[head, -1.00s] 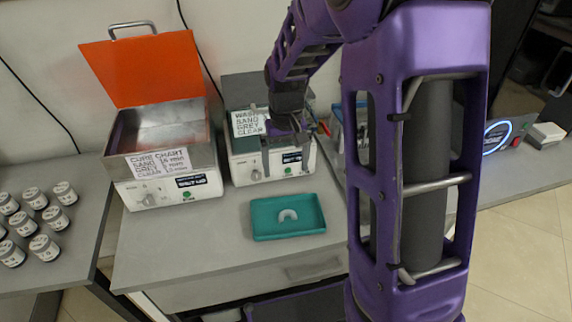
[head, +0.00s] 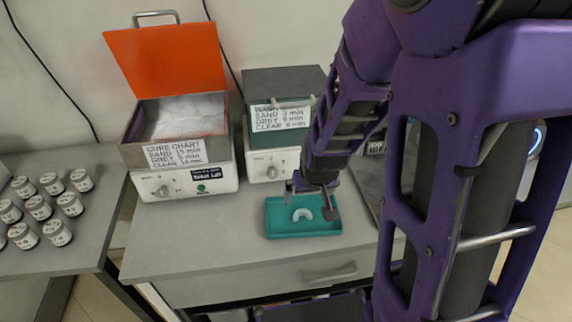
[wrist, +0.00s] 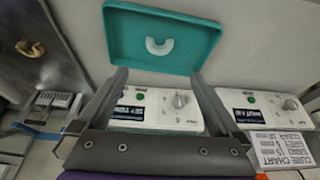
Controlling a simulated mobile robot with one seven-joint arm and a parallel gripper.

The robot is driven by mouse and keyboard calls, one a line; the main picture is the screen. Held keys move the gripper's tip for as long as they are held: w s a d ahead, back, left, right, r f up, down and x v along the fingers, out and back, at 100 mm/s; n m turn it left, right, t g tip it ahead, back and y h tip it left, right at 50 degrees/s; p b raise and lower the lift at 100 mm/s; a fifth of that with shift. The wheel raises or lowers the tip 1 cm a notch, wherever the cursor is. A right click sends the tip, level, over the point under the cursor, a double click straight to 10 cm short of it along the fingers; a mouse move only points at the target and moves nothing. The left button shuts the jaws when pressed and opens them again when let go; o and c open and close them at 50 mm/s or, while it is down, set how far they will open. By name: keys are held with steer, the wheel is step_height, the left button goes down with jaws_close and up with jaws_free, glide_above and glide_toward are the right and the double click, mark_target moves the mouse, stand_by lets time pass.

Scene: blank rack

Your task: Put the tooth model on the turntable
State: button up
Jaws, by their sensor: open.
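The tooth model (head: 302,214), a small pale U-shaped piece, lies in a shallow teal tray (head: 275,230) on the grey bench. The model also shows in the wrist view (wrist: 160,46), with the tray (wrist: 122,58) around it. My gripper (head: 311,198) is open and empty above the tray, its fingers apart. In the wrist view the fingertips (wrist: 158,75) lie near the tray's edge, with the model beyond them and between their lines. I cannot make out the turntable; a blue-lit curved edge (head: 540,135) shows at the far right, mostly behind my arm.
A cure box (head: 180,170) with an orange lid raised stands at back left. A wash unit (head: 272,160) stands behind the tray. Several labelled jars (head: 50,205) stand on the left bench. Bare bench (head: 190,235) lies left of the tray.

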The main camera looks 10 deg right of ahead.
glide_above(302, 212)
steer(key=s, duration=0.2)
step_height(302, 212, down, 5)
steer(key=shift+s+b, duration=0.15)
steer(key=shift+b, duration=0.2)
steer(key=x, duration=0.4)
steer(key=shift+s+f+b, duration=0.2)
steer(key=shift+s+b, duration=0.05)
steer(key=shift+b, duration=0.1)
steer(key=shift+w+f, duration=0.2)
steer(key=shift+f, duration=0.25)
steer(key=shift+c, duration=0.3)
steer(key=c, duration=1.4)
steer(key=r+p, duration=0.1)
steer(key=r, duration=0.5)
steer(key=shift+s+p, duration=0.25)
steer(key=shift+p, duration=0.1)
steer(key=shift+c, duration=0.2)
steer(key=shift+f, duration=0.15)
